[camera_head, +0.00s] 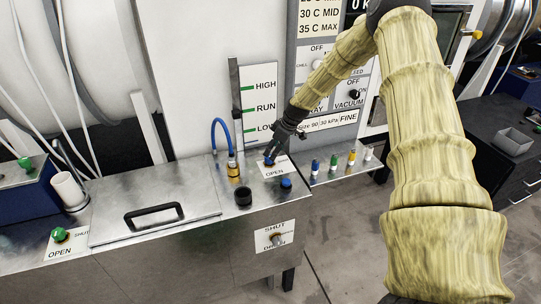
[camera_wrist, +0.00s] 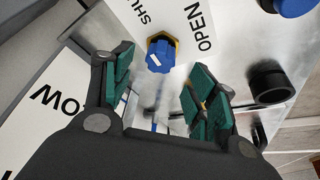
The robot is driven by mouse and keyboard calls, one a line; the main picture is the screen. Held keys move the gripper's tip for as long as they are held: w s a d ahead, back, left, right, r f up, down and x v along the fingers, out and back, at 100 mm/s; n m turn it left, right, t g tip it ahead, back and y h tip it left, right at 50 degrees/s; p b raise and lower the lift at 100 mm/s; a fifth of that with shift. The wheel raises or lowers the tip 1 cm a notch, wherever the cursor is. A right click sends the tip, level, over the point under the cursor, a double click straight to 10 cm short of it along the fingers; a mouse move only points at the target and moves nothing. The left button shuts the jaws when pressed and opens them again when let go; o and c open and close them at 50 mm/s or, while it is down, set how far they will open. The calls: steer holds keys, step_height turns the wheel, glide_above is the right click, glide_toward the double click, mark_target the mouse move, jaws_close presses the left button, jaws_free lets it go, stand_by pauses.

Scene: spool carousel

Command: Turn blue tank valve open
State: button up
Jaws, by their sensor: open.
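The blue tank valve (camera_wrist: 161,53) is a small faceted knob with a white mark, on a brass-coloured base beside a white plate lettered OPEN and SHUT. In the head view the valve (camera_head: 268,161) is partly covered by my gripper (camera_head: 273,151), which points down over it at the tank's back right. In the wrist view my gripper (camera_wrist: 161,68) is open, with green-padded fingers on either side of the line to the knob. The knob shows in the gap just beyond the fingertips. I cannot tell whether either finger touches it.
A brass fitting (camera_head: 234,172) with a blue hose rises left of the valve. A black cylinder (camera_head: 243,196) and a blue cap (camera_head: 286,183) stand close by. A level board (camera_head: 258,98) is behind. A handled lid (camera_head: 155,213) lies left; several small bottles stand right.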

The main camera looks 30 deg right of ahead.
mark_target(269, 161)
steer(key=shift+p+x, duration=0.8)
steer(key=shift+x, duration=1.7)
steer(key=shift+c, duration=0.5)
steer(key=c, duration=0.9)
